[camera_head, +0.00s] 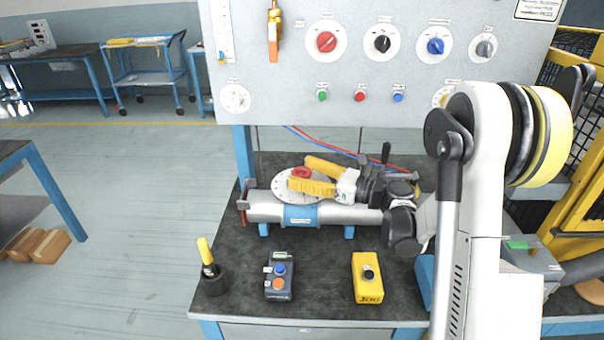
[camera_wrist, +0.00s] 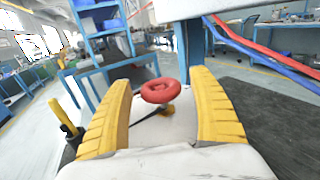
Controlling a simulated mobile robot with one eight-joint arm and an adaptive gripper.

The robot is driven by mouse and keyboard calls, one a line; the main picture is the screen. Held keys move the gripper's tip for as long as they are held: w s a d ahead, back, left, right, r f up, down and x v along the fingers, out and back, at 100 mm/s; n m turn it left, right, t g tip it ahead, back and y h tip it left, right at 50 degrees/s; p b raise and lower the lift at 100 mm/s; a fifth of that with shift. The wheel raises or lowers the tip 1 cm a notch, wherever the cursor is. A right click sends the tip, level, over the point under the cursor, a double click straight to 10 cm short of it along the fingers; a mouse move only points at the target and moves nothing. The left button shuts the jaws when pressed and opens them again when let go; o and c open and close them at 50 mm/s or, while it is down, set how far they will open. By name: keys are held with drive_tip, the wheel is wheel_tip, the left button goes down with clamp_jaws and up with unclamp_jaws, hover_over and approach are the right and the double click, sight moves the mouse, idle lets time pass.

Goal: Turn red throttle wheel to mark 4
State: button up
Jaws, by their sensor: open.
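The red throttle wheel (camera_head: 300,173) sits over a round white dial plate (camera_head: 283,198) on top of a silver pipe (camera_head: 262,208) on the bench. In the wrist view the red wheel (camera_wrist: 160,91) lies between the two yellow fingers, toward their far ends. My gripper (camera_head: 306,176) reaches in from the right with yellow fingers on either side of the wheel. It is open, with a gap between each finger and the wheel in the wrist view. The fingers hide part of the dial, and its marks are too small to read.
A panel (camera_head: 290,100) with red, black, blue and grey knobs rises behind the pipe. A dark control box (camera_head: 279,282), a yellow box (camera_head: 367,278) and a yellow-handled tool in a black holder (camera_head: 208,270) stand at the front. Red and blue hoses (camera_wrist: 265,45) run behind.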

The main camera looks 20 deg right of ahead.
drive_tip(key=c, duration=1.2)
drive_tip(key=shift+m+t+h, duration=0.3)
drive_tip(key=shift+t, duration=0.1)
drive_tip(key=m+t+h, duration=0.1)
drive_tip(key=h, duration=0.1)
drive_tip(key=m+t+h, duration=0.2)
drive_tip(key=shift+s+a+m+h, duration=0.1)
drive_tip(key=shift+a+m+h, duration=0.05)
drive_tip(key=shift+m+h, duration=0.2)
drive_tip(key=m+t+h, duration=0.1)
drive_tip(key=m+h, duration=0.1)
drive_tip(key=h, duration=0.1)
drive_tip(key=m+t+h, duration=0.1)
drive_tip(key=m+h, duration=0.1)
drive_tip(key=h, duration=0.2)
drive_tip(key=shift+a+m, duration=0.1)
drive_tip(key=shift+m, duration=0.15)
drive_tip(key=m+h, duration=0.2)
drive_tip(key=h, duration=0.1)
drive_tip(key=m+h, duration=0.2)
drive_tip(key=h, duration=0.1)
drive_tip(key=shift+g+h, duration=0.25)
drive_tip(key=shift+g, duration=0.15)
drive_tip(key=shift+m+g+h, duration=1)
drive_tip(key=shift+m+h, duration=0.5)
drive_tip(key=shift+h, duration=0.5)
